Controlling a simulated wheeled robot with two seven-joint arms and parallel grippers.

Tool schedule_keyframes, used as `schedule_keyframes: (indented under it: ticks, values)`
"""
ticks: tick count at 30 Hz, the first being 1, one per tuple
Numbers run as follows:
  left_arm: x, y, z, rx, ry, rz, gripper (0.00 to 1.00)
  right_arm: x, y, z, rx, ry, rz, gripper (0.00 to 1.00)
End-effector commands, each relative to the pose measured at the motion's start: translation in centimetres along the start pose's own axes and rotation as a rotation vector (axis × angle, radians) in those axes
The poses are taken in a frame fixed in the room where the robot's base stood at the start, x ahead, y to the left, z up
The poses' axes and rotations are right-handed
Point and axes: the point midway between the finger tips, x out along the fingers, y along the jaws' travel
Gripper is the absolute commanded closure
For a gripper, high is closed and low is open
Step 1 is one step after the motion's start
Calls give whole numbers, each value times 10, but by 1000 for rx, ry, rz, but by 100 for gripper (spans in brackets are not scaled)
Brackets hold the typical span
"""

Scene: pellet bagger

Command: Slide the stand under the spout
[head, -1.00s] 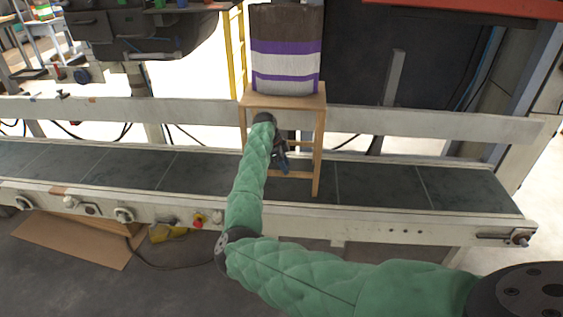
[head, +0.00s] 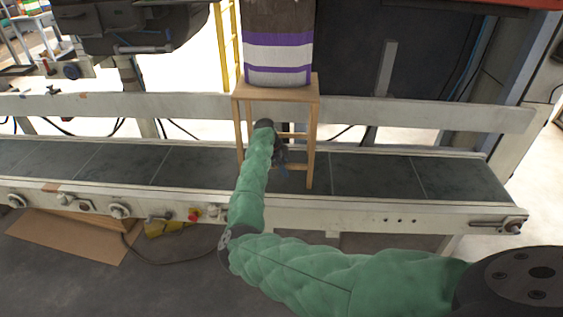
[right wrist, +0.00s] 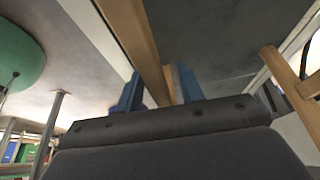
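The wooden stand (head: 312,140) stands upright on the dark conveyor belt. A sack (head: 278,55) with purple and white bands is on or just above its top; its upper end is cut off by the picture edge. My right gripper (head: 282,168) is at the stand's lower front, between the front legs, near a low rung. In the right wrist view its two blue fingers (right wrist: 158,92) are apart, with a wooden bar of the stand (right wrist: 145,45) showing between them. A pale gap shows beside the bar, so I see no firm grip. The spout is not clearly visible. My left gripper is out of view.
The conveyor belt (head: 375,178) is clear on both sides of the stand. A pale guard rail (head: 420,112) runs behind it. The front frame carries knobs and a red button (head: 193,214). Cardboard (head: 75,238) lies on the floor at left.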

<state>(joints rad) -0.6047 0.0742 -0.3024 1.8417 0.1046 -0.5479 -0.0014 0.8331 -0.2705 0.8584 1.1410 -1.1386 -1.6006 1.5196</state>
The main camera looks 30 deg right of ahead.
Motion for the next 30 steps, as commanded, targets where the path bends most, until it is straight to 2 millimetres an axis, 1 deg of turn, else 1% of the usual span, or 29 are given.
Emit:
schedule_keyframes:
  ticks: [3,6,14,15,17,18,21,30]
  values:
    - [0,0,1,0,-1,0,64,9,0,0,0,0,0,62]
    - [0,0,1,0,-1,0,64,12,0,0,0,0,0,62]
    - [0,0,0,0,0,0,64,13,0,0,0,0,0,62]
    - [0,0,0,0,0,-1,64,13,0,0,0,0,0,64]
    - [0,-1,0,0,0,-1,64,13,0,0,0,0,0,76]
    - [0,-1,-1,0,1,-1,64,13,0,0,0,0,0,83]
    - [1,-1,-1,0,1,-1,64,13,0,0,0,0,0,100]
    - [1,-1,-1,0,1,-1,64,13,0,0,0,0,0,100]
